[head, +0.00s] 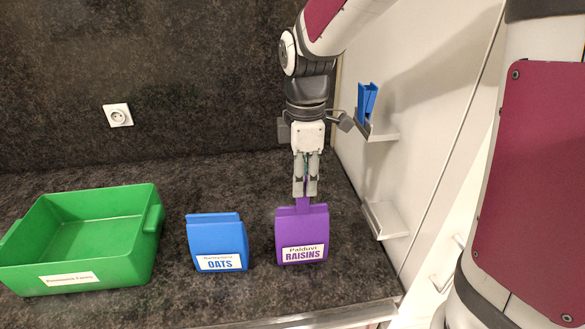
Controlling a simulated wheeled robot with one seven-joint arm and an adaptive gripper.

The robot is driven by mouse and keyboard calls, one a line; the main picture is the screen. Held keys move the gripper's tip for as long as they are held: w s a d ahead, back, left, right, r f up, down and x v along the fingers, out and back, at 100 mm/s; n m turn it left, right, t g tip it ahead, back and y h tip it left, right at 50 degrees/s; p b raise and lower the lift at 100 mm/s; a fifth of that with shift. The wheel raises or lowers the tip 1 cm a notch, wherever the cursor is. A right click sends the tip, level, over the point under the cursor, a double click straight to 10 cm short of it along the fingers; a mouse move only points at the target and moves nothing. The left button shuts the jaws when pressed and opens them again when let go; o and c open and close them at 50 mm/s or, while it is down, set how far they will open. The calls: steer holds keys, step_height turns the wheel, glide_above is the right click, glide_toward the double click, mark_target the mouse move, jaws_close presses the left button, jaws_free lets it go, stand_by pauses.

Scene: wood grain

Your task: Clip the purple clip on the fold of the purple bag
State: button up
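The purple bag (302,238), labelled raisins, stands upright on the dark counter with its folded top edge facing up. The purple clip (304,205) is at the middle of that fold, directly under my gripper. Its lower end overlaps the top of the bag in the picture. I cannot tell whether its jaws are around the fold or only in front of it. My gripper (306,190) points straight down with its two fingers close together on the upper part of the clip. The fingers hide most of the clip's handles.
A blue bag (217,244) labelled oats stands just left of the purple bag. A green bin (103,262) is at the far left. A blue clip (367,102) sits on the upper wall shelf (380,134); the lower shelf (386,220) is empty, close right of the purple bag.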

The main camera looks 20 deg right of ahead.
steer(key=o, duration=0.6)
steer(key=shift+r, duration=0.1)
step_height(320, 180, up, 12)
steer(key=shift+f, duration=0.1)
steer(key=s+m+t, duration=0.1)
steer(key=s+m, duration=0.4)
steer(key=s+f+m+t, duration=0.1)
steer(key=s+m+t, duration=0.1)
steer(key=s+m, duration=0.3)
steer(key=s+f+m+t, duration=0.1)
steer(key=s+m+t, duration=0.1)
steer(key=s+m, duration=0.3)
steer(key=shift+s, duration=1)
